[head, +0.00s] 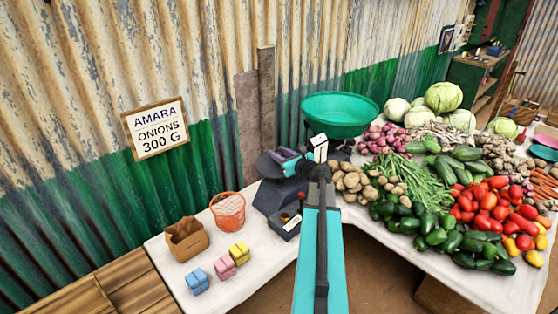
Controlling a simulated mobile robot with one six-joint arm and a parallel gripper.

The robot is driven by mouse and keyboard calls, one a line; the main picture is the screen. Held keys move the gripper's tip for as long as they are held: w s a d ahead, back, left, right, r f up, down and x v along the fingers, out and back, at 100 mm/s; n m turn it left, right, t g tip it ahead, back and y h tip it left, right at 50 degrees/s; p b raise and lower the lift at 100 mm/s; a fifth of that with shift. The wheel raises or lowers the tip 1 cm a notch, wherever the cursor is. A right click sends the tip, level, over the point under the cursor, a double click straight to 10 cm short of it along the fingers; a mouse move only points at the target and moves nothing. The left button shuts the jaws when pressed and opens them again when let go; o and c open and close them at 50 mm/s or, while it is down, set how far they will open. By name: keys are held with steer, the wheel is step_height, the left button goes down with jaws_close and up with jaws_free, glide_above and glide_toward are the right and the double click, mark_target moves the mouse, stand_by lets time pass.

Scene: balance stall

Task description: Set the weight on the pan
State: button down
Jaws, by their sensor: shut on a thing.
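My gripper (284,159) is at the end of my teal and dark arm, low over the dark balance (272,197). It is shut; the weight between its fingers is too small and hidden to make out. A dark plate (267,166), seemingly the balance's weight pan, shows just left of my fingers. I cannot tell whether the weight touches it. A large green bowl (340,112) sits at the balance's other side, behind my wrist, and its visible inside looks empty. A small dark labelled box (285,226) with small knobbed pieces stands in front of the balance.
An orange wire basket (228,211), a brown paper bag (186,240) and blue, pink and yellow bundles (225,267) stand on the left. Potatoes (355,182) and other vegetables crowd the right. A wall sign (157,129) reads "AMARA ONIONS 300 G". White cloth (250,285) is bare at front left.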

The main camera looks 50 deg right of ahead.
step_height(320, 180, down, 3)
steer(key=shift+r+b, duration=0.2)
steer(key=shift+b, duration=0.55)
steer(key=shift+w+a, duration=0.1)
steer(key=shift+a, duration=0.05)
steer(key=shift+f, duration=0.1)
steer(key=shift+f, duration=0.1)
steer(key=c, duration=1.3)
jaws_free()
steer(key=shift+s, duration=0.2)
steer(key=b+v, duration=0.2)
steer(key=v, duration=0.9)
steer(key=shift+s+b, duration=0.35)
